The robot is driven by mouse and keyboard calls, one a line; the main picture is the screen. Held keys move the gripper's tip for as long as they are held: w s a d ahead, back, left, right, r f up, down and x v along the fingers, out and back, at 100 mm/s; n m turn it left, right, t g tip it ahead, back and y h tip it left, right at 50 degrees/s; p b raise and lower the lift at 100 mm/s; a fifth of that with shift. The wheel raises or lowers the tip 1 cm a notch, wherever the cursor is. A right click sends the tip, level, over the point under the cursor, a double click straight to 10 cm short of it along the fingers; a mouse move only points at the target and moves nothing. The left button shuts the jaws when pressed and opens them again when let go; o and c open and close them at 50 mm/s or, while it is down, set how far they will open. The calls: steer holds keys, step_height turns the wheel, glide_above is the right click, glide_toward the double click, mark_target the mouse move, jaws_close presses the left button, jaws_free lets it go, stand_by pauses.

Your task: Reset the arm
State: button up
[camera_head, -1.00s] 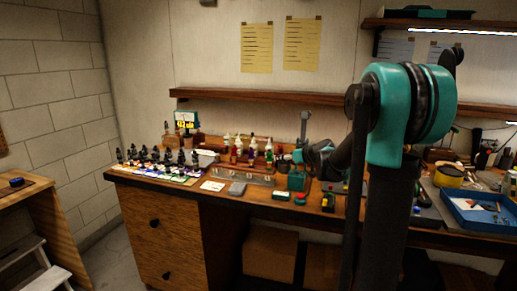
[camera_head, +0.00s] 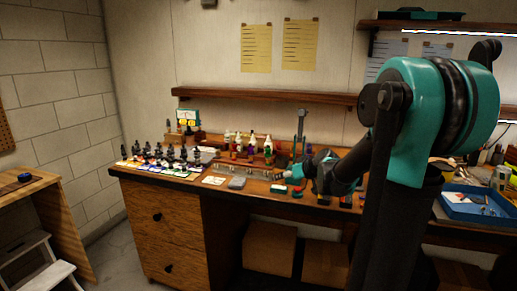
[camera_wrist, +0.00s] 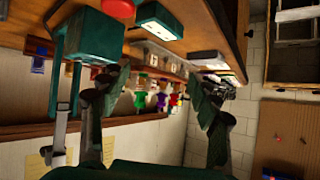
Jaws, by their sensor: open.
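My gripper (camera_wrist: 160,100) is open and empty in the wrist view, its two dark fingers apart with colourful bottles seen between them. The wrist view is turned on its side or upside down, with the bench at the top. In the head view my arm reaches from the right toward the workbench (camera_head: 160,192). Its far end is above the front middle of the bench, and the gripper's fingers are too small to make out there. My large teal joint fills the right of the head view and hides part of the bench behind it.
Several dark bottles (camera_head: 170,155) stand at the bench's left end. Coloured bottles (camera_head: 250,147) stand in the middle, near a grey box (camera_head: 237,183). A blue tray (camera_head: 478,205) lies at the right. A wall shelf (camera_head: 265,97) runs above. Floor at left front is open beside a step stool (camera_head: 30,262).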

steer(key=s+d+f+m+g+h, duration=0.1)
steer(key=s+f, duration=0.4)
steer(key=s, duration=0.5)
steer(key=s+d+f+m+g+h, duration=0.2)
steer(key=s+d+f, duration=0.2)
steer(key=s, duration=0.6)
steer(key=s+d+f+m+g+h, duration=0.2)
steer(key=s+f, duration=0.5)
steer(key=s, duration=0.4)
steer(key=shift+d+f, duration=0.25)
steer(key=shift+f, duration=0.05)
